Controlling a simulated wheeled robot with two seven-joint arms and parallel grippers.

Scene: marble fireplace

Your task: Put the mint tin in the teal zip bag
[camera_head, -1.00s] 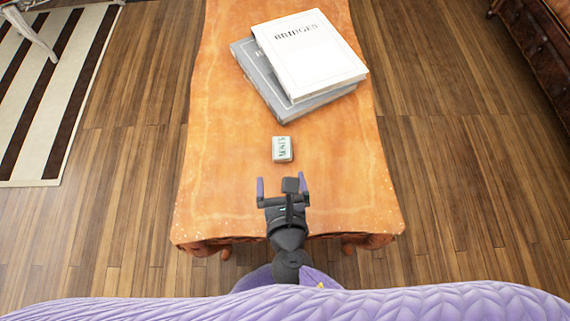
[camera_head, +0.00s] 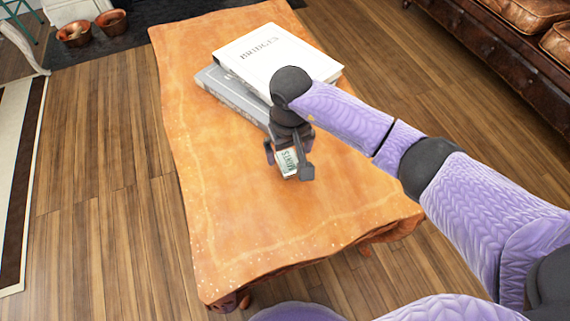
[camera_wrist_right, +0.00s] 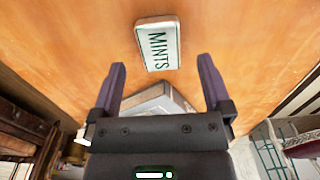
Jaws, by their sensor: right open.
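The mint tin (camera_head: 287,161), white-green with MINTS lettering, lies on the orange wooden table (camera_head: 240,235). It also shows in the right wrist view (camera_wrist_right: 158,44), flat on the wood just past the fingertips and roughly centred between them. My right gripper (camera_head: 288,168) is over the tin in the head view and partly hides it. In the wrist view the right gripper (camera_wrist_right: 161,64) has its two purple fingers spread, with nothing held between them. My left gripper is not in view. No teal zip bag shows in these views.
A white book (camera_head: 275,58) titled BRIDGES lies on a grey book (camera_head: 228,97), close behind my right gripper. The table's near half is bare. A brown leather sofa (camera_head: 500,60) stands at the right, copper pots (camera_head: 75,34) at the upper left.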

